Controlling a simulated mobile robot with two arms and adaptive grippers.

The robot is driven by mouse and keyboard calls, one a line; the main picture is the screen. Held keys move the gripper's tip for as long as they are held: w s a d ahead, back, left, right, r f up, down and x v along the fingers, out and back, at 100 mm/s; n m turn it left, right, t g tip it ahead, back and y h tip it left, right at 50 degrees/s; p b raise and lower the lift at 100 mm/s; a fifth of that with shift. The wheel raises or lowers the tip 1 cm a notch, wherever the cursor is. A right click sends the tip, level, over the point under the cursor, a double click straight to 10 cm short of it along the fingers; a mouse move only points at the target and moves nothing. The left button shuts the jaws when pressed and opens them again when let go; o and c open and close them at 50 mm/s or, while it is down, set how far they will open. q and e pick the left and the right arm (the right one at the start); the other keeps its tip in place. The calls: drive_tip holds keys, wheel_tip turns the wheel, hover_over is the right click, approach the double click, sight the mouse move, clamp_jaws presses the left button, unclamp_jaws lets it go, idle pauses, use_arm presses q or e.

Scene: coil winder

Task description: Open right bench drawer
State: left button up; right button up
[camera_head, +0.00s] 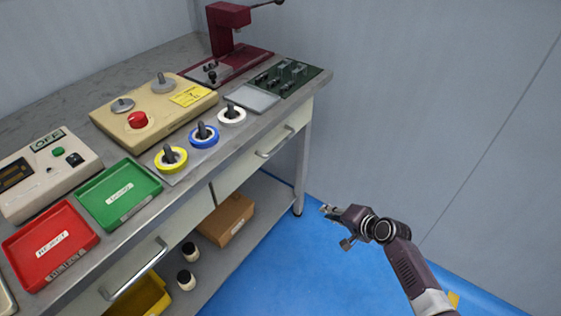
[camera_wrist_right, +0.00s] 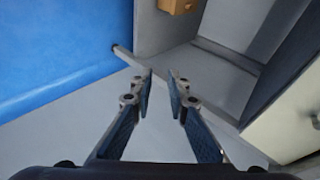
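The right bench drawer (camera_head: 240,171) is a cream front under the grey bench top, with a silver bar handle (camera_head: 276,144). It looks shut, flush with the bench front. My right gripper (camera_head: 335,226) is to the right of the bench, over the blue floor and apart from the handle. In the right wrist view its two fingers (camera_wrist_right: 163,76) are parted with nothing between them. A cream panel (camera_wrist_right: 290,125) shows at the right of that view; I cannot tell which part of the bench it is. My left gripper is not in view.
A bench leg (camera_head: 302,160) stands between the drawer and my right gripper. Spools, trays and machines cover the bench top (camera_head: 180,195). The blue floor (camera_head: 290,265) in front is clear.

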drive_tip(key=w+a+r+t+y+b, duration=0.1)
drive_tip(key=w+a+r+y+b, duration=0.3)
drive_tip(key=r, duration=0.7)
drive_tip(key=y+b, duration=0.3)
approach(280, 143)
drive_tip(key=x, duration=0.3)
drive_tip(key=shift+n, duration=0.3)
drive_tip(key=x, duration=0.4)
drive_tip(key=b+x, duration=0.1)
drive_tip(key=x, duration=0.1)
drive_tip(key=shift+w+a+f, duration=0.2)
drive_tip(key=shift+f, duration=0.2)
drive_tip(key=shift+w+a, duration=0.2)
drive_tip(key=shift+a, duration=0.05)
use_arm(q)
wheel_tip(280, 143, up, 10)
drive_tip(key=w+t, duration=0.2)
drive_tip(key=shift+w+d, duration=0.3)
use_arm(e)
drive_tip(key=shift+c, duration=0.3)
clamp_jaws()
